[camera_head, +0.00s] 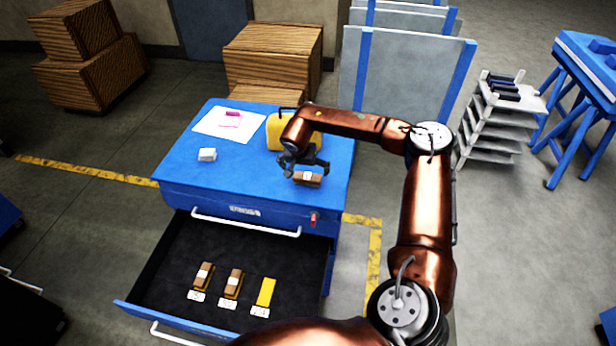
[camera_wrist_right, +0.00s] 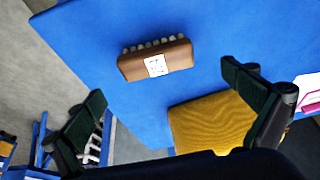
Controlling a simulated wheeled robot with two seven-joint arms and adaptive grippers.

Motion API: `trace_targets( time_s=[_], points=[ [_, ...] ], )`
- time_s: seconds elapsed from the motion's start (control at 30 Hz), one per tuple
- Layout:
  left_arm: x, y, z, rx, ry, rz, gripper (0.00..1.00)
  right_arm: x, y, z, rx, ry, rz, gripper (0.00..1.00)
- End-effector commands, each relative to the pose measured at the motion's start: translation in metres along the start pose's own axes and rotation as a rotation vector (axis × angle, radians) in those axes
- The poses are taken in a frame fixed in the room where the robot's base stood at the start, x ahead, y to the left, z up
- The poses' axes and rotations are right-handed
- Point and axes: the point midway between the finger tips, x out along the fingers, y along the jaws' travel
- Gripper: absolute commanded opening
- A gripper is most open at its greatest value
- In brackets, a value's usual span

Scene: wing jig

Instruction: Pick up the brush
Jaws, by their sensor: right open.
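The brush (camera_head: 307,178) is a brown block with a white label and pale bristles. It lies on the blue tabletop near its right edge. In the right wrist view the brush (camera_wrist_right: 155,60) lies beyond the fingertips, between their lines and apart from both. My right gripper (camera_head: 303,166) is above and just behind the brush in the head view, its fingers spread and empty. Its two dark fingers also show in the right wrist view (camera_wrist_right: 165,95). My left gripper is not in view.
The blue cabinet (camera_head: 185,173) has an open drawer (camera_head: 180,255) holding two brown brushes (camera_head: 233,283) and a yellow slot (camera_head: 266,292). A yellow container (camera_head: 277,130) stands behind my gripper. A white block (camera_head: 207,154) and a paper sheet (camera_head: 207,124) lie on the left part of the top.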

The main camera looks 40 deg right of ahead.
Motion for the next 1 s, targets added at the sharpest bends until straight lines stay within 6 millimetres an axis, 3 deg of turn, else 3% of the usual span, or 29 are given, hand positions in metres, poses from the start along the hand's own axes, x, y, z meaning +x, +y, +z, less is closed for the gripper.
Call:
trace_targets(
  time_s=[0.5, 0.77, 1.0],
  points=[
    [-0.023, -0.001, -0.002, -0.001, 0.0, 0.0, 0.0, 0.059, 0.006, 0.004, 0.006, -0.003, -0.003, 1.0],
    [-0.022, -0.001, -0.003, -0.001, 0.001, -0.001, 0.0, 0.062, 0.006, 0.004, 0.006, -0.002, -0.005, 0.99],
    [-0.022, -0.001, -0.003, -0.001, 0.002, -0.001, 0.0, 0.061, 0.006, 0.004, 0.006, -0.003, -0.005, 0.83]
  ],
)
